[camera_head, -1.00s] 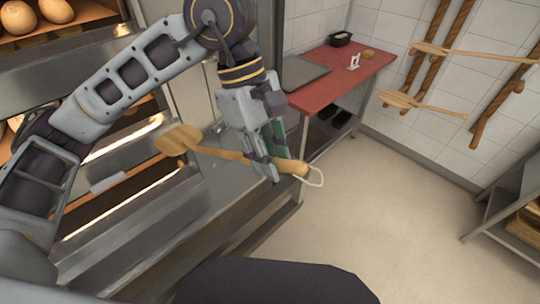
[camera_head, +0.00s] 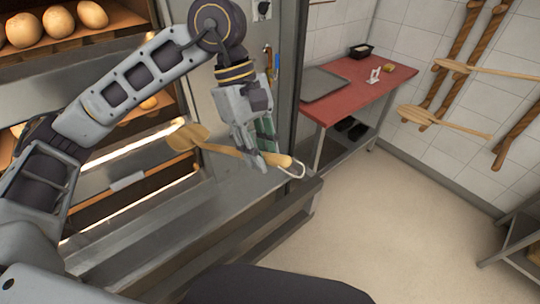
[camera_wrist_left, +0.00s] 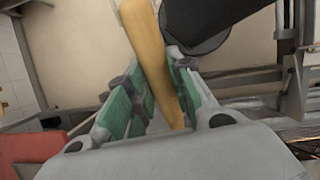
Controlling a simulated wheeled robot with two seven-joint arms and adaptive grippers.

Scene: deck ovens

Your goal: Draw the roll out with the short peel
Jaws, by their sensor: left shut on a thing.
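My left gripper (camera_head: 262,150) is shut on the handle of the short wooden peel (camera_head: 222,149). The peel's paddle points left toward the oven and its looped handle end points right. In the left wrist view the wooden handle (camera_wrist_left: 150,50) runs between the green-padded fingers. Several round rolls (camera_head: 60,19) sit in the upper oven deck. A roll (camera_head: 149,103) shows in the lit deck below, partly hidden by my left arm. I cannot tell which roll is meant. The peel is outside the decks, in front of the oven. My right gripper is not in view.
The steel oven front and ledge (camera_head: 190,225) lie below the peel. A red-topped table (camera_head: 352,88) with a grey tray (camera_head: 323,85) and a dark container stands beyond. Wooden peels (camera_head: 445,122) hang on the tiled wall. Floor at the right is clear.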

